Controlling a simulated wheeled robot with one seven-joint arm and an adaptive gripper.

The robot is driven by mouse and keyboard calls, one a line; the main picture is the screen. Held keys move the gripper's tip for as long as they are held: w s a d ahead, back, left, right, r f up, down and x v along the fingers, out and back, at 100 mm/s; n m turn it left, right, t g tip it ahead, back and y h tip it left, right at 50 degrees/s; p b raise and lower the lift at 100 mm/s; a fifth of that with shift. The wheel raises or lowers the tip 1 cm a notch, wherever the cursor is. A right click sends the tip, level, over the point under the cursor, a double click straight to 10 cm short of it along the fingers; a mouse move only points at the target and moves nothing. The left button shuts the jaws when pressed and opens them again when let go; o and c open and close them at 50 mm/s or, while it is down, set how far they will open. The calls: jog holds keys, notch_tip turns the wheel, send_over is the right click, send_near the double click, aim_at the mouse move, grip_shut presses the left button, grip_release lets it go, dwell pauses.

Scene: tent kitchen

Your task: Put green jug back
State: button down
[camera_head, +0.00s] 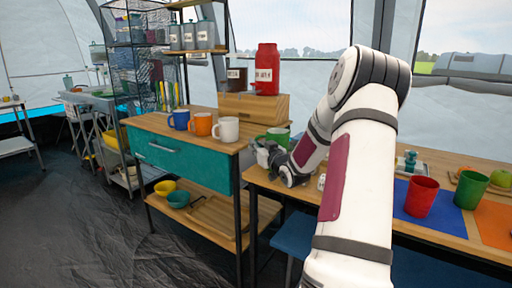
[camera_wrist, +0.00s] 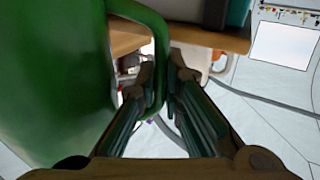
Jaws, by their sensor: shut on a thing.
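The green jug (camera_wrist: 55,80) fills the left side of the wrist view. Its curved green handle passes between the two fingers of my gripper (camera_wrist: 165,85), which is shut on it. In the head view, a green part of the jug (camera_head: 279,136) shows just beyond my gripper (camera_head: 266,156), by the right end of the wooden cabinet top. My gripper and wrist hide most of its lower part there, so I cannot tell whether it touches a surface.
Blue (camera_head: 179,119), orange (camera_head: 201,124) and white (camera_head: 228,129) mugs stand on the cabinet (camera_head: 165,127). A wooden box (camera_head: 245,106) with a red canister (camera_head: 266,70) stands behind them. Red (camera_head: 421,197) and green (camera_head: 470,189) cups stand on the right table.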

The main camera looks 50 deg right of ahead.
jog(key=c, duration=1.7)
grip_release()
jog(key=shift+f, duration=0.1)
